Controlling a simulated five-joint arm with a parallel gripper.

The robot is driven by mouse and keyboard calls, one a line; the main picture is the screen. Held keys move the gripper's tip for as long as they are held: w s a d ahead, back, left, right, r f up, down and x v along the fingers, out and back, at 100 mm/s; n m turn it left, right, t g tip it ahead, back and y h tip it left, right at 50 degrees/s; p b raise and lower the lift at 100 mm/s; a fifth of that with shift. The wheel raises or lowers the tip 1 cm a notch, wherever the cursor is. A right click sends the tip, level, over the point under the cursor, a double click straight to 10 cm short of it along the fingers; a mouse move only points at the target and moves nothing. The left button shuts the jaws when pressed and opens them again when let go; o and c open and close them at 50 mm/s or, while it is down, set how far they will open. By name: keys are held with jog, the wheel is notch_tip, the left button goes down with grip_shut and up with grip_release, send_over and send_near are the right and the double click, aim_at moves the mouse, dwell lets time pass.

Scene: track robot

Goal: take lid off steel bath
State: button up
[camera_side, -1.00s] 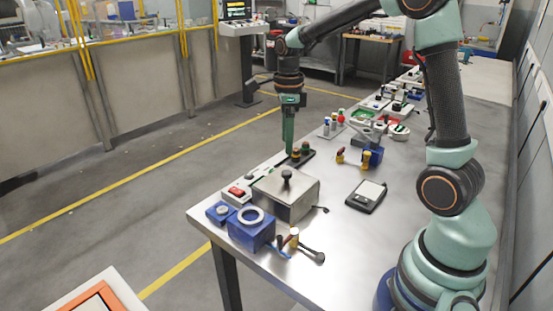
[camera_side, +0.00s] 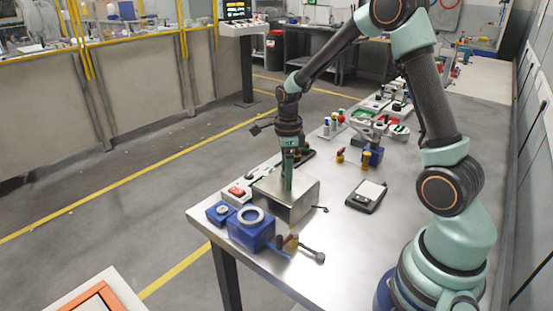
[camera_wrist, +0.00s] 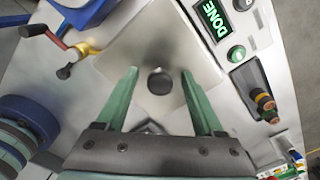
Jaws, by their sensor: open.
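The steel bath (camera_side: 300,207) is a square metal box near the front left of the table. Its flat lid (camera_wrist: 140,50) covers the top and carries a round dark knob (camera_wrist: 160,82). My gripper (camera_wrist: 160,72) is open above the lid, with one green finger on each side of the knob in the wrist view. In the side view my gripper (camera_side: 288,186) is low over the bath and hides the knob. I cannot tell whether the fingertips touch the lid.
Blue blocks with round openings (camera_side: 250,228) stand at the front left. A red-button box (camera_side: 237,193) is left of the bath. A black scale-like device (camera_side: 366,196) lies to the right. A panel reading DONE (camera_wrist: 214,18) is beside the bath. Bare table lies right of the bath.

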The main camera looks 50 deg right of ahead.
grip_shut()
jog(key=shift+r, duration=0.15)
